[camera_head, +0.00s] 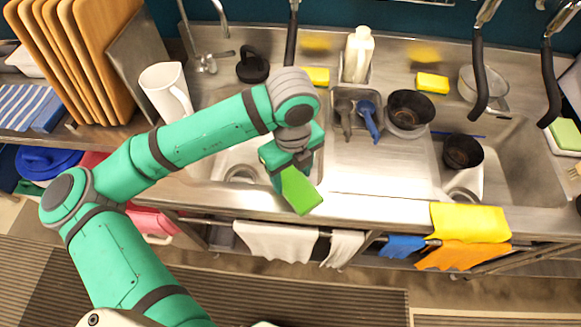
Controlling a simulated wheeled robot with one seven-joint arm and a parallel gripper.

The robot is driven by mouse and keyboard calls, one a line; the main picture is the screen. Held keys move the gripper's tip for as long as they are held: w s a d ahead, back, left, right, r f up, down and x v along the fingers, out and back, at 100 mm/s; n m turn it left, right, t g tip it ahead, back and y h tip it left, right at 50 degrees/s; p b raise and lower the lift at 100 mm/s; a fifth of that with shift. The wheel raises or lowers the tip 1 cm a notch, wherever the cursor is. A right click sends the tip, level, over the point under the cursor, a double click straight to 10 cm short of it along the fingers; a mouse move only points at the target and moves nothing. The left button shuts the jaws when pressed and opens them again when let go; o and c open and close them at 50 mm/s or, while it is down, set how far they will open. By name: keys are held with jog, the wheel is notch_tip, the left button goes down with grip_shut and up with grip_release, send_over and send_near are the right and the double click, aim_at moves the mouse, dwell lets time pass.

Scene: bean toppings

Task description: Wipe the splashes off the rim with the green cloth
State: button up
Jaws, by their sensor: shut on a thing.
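The green cloth (301,191) is a bright green, flat piece at the end of my arm. My gripper (291,168) is shut on it and holds it over the front part of the metal sink counter, left of centre. The front rim (345,212) of the counter runs below and to the right of the cloth. I cannot tell whether the cloth touches the rim. No splashes can be made out at this size, and my arm hides part of the left basin (228,160).
Dark bowls (410,108), a white bottle (358,55), a white pitcher (165,90) and wooden boards (95,45) stand behind. The drainboard (375,165) right of my gripper is clear.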

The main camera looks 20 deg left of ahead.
jog(key=shift+d+r, duration=0.1)
jog(key=shift+r, duration=1.3)
